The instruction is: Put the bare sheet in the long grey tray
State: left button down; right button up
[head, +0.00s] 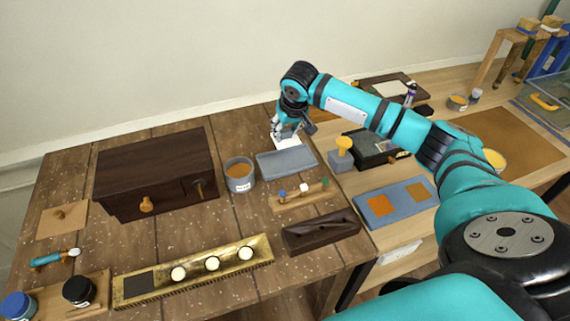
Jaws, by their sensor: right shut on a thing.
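The long grey tray (288,162) lies on the wooden table, near its back right part. A small white sheet (290,144) shows just behind the tray's far edge, under my right gripper (283,137). My right gripper points down and is shut on the white sheet. The fingers and arm hide part of the sheet, and I cannot tell how high it is above the table. The tray's visible floor looks empty. My left gripper is not in view.
Left of the tray stand a grey tin (239,184) with orange contents and a dark wooden box (155,175). In front are a wooden rack (300,197) with small coloured pieces and a dark wooden block (320,235). A blue-grey board (372,209) with orange squares lies right.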

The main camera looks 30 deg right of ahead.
aim_at(290, 144)
jog(key=f, duration=0.3)
jog(key=f+p, duration=0.1)
jog(key=f, duration=0.6)
jog(key=shift+w+d+f, duration=0.1)
jog(key=shift+w+d, duration=0.05)
jog(key=shift+d, duration=0.1)
jog(key=shift+f, duration=0.1)
jog(key=o, duration=0.8)
jog(key=shift+r, duration=0.25)
jog(key=v, duration=1.1)
jog(key=shift+s+a+r, duration=0.1)
jog(key=shift+s+r, duration=0.2)
jog(key=shift+r, duration=0.05)
